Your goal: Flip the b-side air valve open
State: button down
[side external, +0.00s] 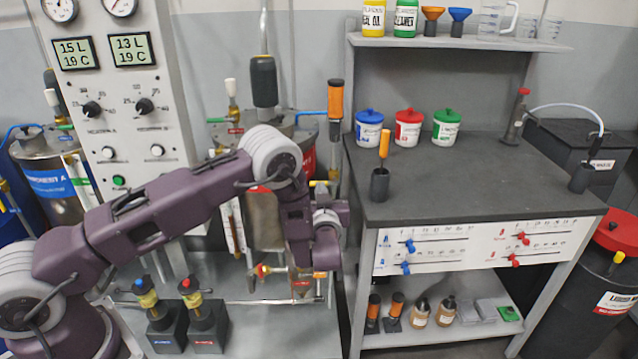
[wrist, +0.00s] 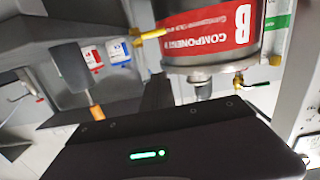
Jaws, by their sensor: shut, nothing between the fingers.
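The Component B tank (wrist: 215,35), silver with a red label, stands at the top of the wrist view, which is tilted. In the side view the tank (side external: 262,212) is partly hidden behind my arm. A small yellow-handled fitting (side external: 325,183) shows beside it, and a red-and-yellow valve (side external: 264,270) sits low on its pipe. My gripper (side external: 326,262) is shut and empty, pointing down in front of the tank's right side. Its fingertips are hard to make out.
A grey workbench (side external: 470,190) with paint pots stands close at the right. The control panel (side external: 125,95) is at the left. Two hose fittings on black blocks (side external: 204,325) stand on the low shelf. The Component A tank (side external: 50,182) is at far left.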

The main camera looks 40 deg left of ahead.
jog(key=w+a+f, duration=0.4)
jog(key=w+a, duration=0.3)
jog(key=shift+w+a+f, duration=0.2)
jog(key=shift+w+a, duration=0.1)
jog(key=shift+w, duration=0.05)
